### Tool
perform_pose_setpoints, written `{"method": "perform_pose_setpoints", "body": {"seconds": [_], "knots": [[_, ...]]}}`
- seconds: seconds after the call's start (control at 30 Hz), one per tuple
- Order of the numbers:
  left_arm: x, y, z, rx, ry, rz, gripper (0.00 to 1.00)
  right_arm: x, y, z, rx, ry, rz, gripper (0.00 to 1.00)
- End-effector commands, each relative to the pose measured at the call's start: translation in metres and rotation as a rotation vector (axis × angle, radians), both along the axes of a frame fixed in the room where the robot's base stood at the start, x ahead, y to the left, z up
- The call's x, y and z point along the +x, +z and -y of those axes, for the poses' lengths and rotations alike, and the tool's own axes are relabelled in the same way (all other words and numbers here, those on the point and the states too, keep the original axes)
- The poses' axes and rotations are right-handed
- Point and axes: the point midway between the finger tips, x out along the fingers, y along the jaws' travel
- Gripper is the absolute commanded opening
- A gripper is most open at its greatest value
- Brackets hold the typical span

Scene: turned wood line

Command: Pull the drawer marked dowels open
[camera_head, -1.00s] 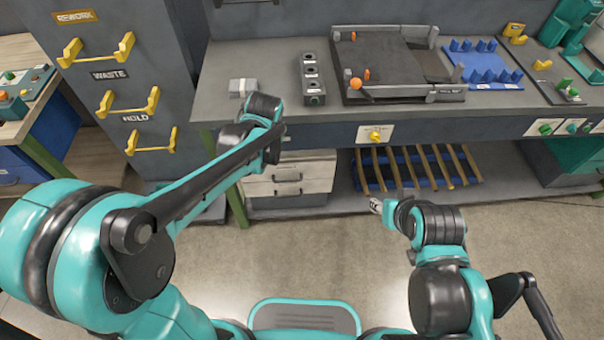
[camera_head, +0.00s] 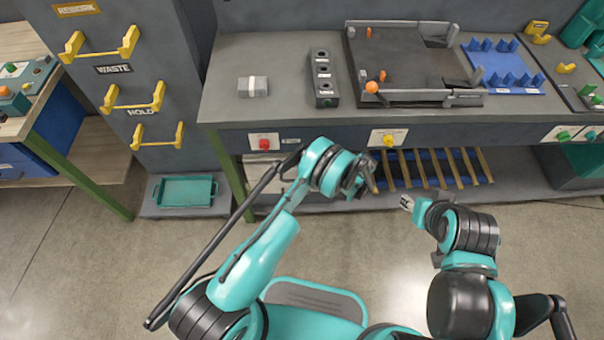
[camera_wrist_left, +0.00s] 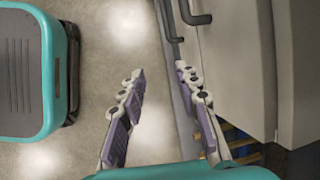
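The pale drawer unit (camera_head: 262,178) stands under the bench, mostly hidden behind my left arm in the head view. In the left wrist view its pale drawer front (camera_wrist_left: 235,60) fills the right side, with dark bar handles (camera_wrist_left: 194,14) at the top. No dowels marking is readable. My left gripper (camera_head: 370,180) is in front of the lower shelf. In the left wrist view its fingers (camera_wrist_left: 160,70) are spread and empty, beside the drawer fronts and apart from the handles. My right gripper (camera_head: 405,202) is low at the right; its finger state is too small to tell.
The grey bench (camera_head: 228,92) holds a dark tray fixture (camera_head: 410,70) and a blue rack (camera_head: 500,72). A grey cabinet (camera_head: 120,70) with yellow handles and a green tray (camera_head: 185,191) stand left. Open floor lies in front.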

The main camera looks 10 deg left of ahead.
Motion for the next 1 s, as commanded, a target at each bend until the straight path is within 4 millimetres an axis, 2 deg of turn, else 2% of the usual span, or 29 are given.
{"method": "perform_pose_setpoints", "body": {"seconds": [0.13, 0.27, 0.5, 0.7, 0.8, 1.0], "knots": [[-0.003, -0.009, -0.005, 0.009, -0.009, -0.010, 0.33, 0.000, -0.002, 0.000, 0.000, 0.000, 0.000, 0.40], [0.000, -0.010, -0.022, 0.008, -0.007, -0.008, 0.33, 0.000, -0.008, 0.000, 0.000, 0.000, 0.000, 0.40], [0.009, -0.011, -0.074, 0.008, -0.004, -0.007, 0.33, 0.000, -0.024, 0.000, 0.000, 0.000, 0.000, 0.40], [0.015, -0.011, -0.110, 0.007, -0.006, -0.008, 0.33, 0.000, -0.035, 0.000, 0.000, 0.000, 0.000, 0.40], [0.016, -0.011, -0.121, 0.008, -0.008, -0.008, 0.33, 0.000, -0.039, 0.000, 0.000, 0.000, 0.000, 0.40], [0.017, -0.020, -0.123, 0.007, -0.009, -0.008, 0.33, 0.000, -0.045, 0.000, 0.000, 0.000, 0.000, 0.40]]}}
